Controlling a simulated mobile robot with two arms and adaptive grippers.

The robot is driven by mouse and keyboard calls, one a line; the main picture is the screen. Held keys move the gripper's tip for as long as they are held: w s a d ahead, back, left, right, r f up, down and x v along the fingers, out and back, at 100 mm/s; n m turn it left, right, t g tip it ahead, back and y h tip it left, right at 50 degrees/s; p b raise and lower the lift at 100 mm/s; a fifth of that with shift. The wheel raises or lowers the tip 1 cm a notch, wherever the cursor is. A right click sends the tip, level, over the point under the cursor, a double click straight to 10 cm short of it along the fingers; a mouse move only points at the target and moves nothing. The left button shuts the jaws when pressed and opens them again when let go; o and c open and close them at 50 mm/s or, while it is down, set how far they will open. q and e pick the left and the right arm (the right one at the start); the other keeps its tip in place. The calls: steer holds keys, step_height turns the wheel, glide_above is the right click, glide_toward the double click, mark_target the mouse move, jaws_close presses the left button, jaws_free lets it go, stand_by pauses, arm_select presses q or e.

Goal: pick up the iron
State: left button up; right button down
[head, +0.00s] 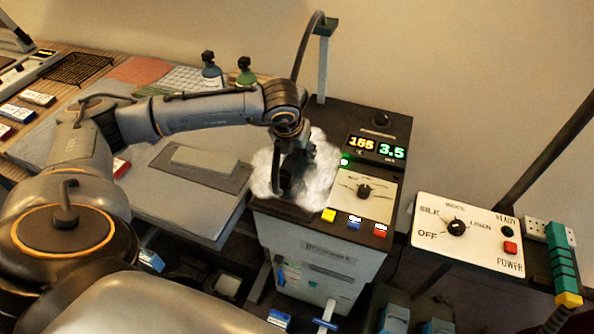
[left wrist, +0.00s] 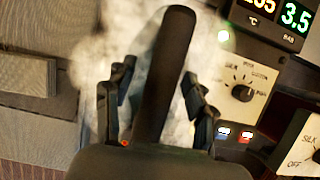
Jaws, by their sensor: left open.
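I cannot make out a clear iron outline in the head view, where white steam and my left gripper (head: 297,160) cover the top of the steam station (head: 318,250). My left gripper points down into the steam and its jaws are open. In the left wrist view, a dark rounded bar (left wrist: 166,60) runs between the two spread fingers of this gripper (left wrist: 155,108). I cannot tell whether this bar is the iron's handle or part of my wrist. No grip on anything shows. My right gripper is not in view.
A black hose (head: 301,50) arches over the station from a post. Lit displays (head: 376,147) and a dial panel (head: 365,190) lie right of the gripper. A control box (head: 465,235) stands further right. The grey table (head: 185,205) with a flat grey block is left.

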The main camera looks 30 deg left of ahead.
arm_select(q)
jaws_close()
steer(key=shift+w+r, duration=0.1)
steer(key=shift+w, duration=0.05)
stand_by(0.4)
